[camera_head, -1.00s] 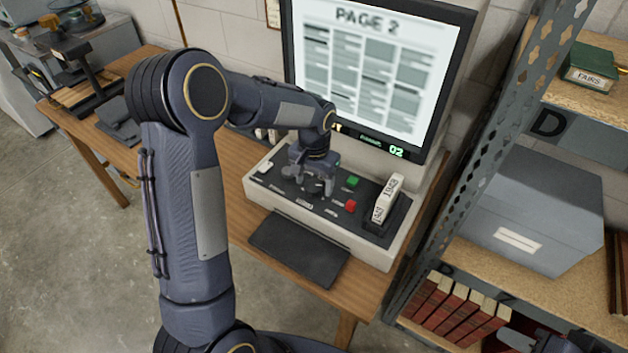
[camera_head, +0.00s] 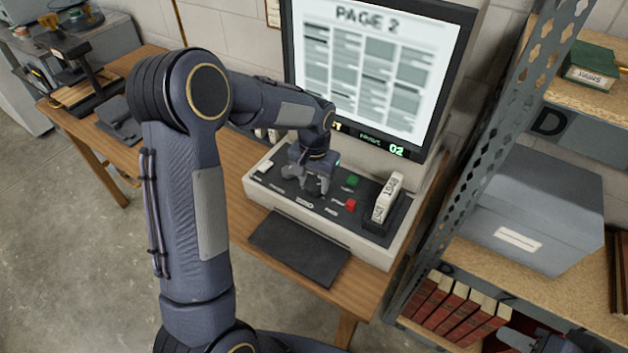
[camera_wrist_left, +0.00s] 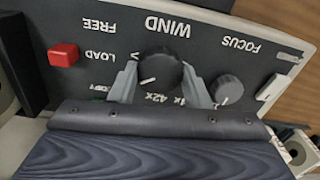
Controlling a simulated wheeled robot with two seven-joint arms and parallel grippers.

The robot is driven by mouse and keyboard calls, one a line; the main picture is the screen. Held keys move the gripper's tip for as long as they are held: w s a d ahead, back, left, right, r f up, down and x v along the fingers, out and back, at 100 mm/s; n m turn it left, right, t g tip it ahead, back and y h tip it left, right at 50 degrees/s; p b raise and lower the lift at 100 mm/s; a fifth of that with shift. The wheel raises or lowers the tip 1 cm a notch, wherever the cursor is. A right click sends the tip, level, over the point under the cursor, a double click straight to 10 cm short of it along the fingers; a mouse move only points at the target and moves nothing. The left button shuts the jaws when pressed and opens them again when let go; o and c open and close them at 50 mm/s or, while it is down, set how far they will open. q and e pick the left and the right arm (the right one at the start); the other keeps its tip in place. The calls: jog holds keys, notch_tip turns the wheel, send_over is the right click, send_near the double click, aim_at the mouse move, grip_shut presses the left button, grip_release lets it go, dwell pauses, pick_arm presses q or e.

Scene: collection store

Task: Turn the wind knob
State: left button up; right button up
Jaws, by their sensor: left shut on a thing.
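The wind knob is a round black dial with a white pointer mark, below the word WIND in the upside-down left wrist view (camera_wrist_left: 158,68). My left gripper (camera_head: 317,187) reaches down to the console from above. In the left wrist view its two grey fingers (camera_wrist_left: 160,75) stand on either side of the knob and are shut on it. In the head view the gripper hides the knob. The reader screen (camera_head: 375,75) shows PAGE 2 and a green 02 below it. A dark part of my right arm (camera_head: 520,340) shows at the bottom right edge; its fingers cannot be made out.
A smaller focus knob (camera_wrist_left: 226,89) sits close beside one finger. A red button (camera_head: 350,204), a green button (camera_head: 353,181) and a white labelled box (camera_head: 388,198) are on the console. A metal shelf post (camera_head: 500,150) stands to the right.

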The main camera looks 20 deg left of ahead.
aim_at(313, 184)
pick_arm(q)
jog(key=n+b, duration=0.1)
jog(key=n, duration=0.4)
jog(key=shift+n, duration=0.4)
jog(key=n, duration=0.5)
jog(key=shift+n, duration=0.3)
jog(key=o, duration=1)
notch_tip(313, 184, up, 8)
jog(key=shift+f, duration=0.1)
